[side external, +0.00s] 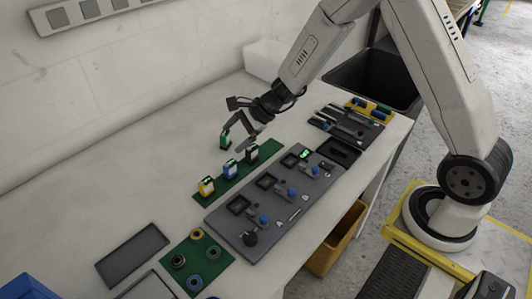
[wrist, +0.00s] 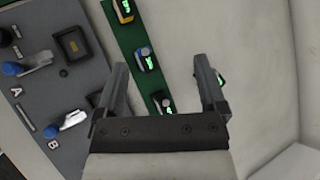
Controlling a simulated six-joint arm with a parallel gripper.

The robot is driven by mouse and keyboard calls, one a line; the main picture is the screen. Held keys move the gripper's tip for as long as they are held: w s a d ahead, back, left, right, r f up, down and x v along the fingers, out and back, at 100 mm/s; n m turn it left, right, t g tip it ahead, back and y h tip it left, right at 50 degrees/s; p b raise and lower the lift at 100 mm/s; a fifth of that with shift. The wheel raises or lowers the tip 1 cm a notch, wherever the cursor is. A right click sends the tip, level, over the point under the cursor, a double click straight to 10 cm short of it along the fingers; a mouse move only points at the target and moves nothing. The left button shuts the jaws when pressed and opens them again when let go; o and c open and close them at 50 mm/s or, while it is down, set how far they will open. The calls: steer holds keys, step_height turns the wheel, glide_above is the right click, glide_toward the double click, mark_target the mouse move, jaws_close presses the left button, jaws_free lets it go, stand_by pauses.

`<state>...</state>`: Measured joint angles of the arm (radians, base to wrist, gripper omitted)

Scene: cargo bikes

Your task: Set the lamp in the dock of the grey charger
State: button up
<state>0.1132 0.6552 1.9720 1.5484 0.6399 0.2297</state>
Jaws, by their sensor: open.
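A grey board (side external: 245,232) carries three square dark docks with blue-ended levers beside them; one dock also shows in the wrist view (wrist: 73,44). Lamps stand on a green strip (side external: 220,187): a yellow one (side external: 206,187), a blue one (side external: 230,169) and a black one (side external: 252,153). My gripper (wrist: 165,85) is open, above the table beside the strip. A small green and white object (side external: 225,142) shows by one fingertip; I cannot tell whether they touch.
A green mat with several rings (side external: 197,268) and a dark tray (side external: 132,255) lie at the near end. Dark trays (side external: 345,127) and a yellow holder (side external: 369,106) stand at the far end, with a white box (side external: 263,58) behind.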

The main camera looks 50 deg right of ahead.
steer(key=s+d+r+n+g+h, duration=0.1)
steer(key=s+n+h, duration=0.1)
steer(key=s+n, duration=0.4)
steer(key=s+d+r+n+g+h, duration=0.1)
steer(key=s+d+r+n+h, duration=0.1)
steer(key=s+n, duration=0.5)
steer(key=s+d+r+n+g+h, duration=0.1)
steer(key=s+d+r+n+h, duration=0.1)
steer(key=s+n, duration=0.4)
steer(key=shift+s+n+h, duration=0.3)
steer(key=shift+s+h, duration=0.2)
steer(key=shift+s, duration=0.25)
steer(key=shift+o, duration=0.5)
